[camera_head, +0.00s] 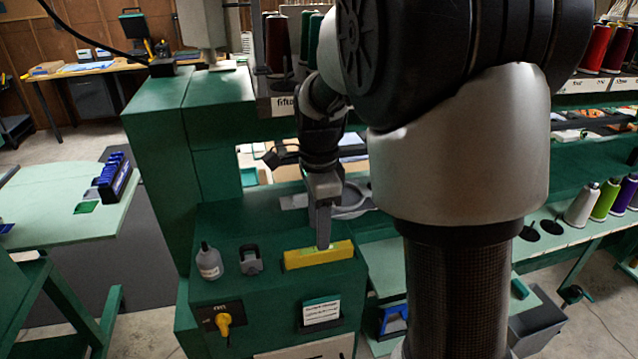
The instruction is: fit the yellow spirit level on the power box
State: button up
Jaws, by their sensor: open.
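The yellow spirit level (338,254) lies flat near the front edge of the top of the green power box (275,275), with a small pale green vial at its middle. The box has a yellow rotary switch (223,322) on its front. My gripper (323,245) points down, with a fingertip at the middle of the level. It is open. I see the fingers nearly edge-on, so I cannot tell whether they touch the level. The far side of the level by the fingers is hidden.
A small bottle (209,263) and a grey-black item (250,259) stand left of the level on the box top. A grey ring-shaped object (350,200) lies behind my gripper. Thread spools (581,205) line the shelf at right. My arm hides much of the middle.

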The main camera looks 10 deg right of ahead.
notch_tip(320, 180, up, 13)
jog(key=s+n+t+p, duration=0.1)
jog(key=s+n+t, duration=0.4)
jog(key=s+n, duration=1.3)
jog(key=shift+s+f+t, duration=0.2)
jog(key=shift+f+t, duration=0.1)
jog(key=shift+f, duration=0.05)
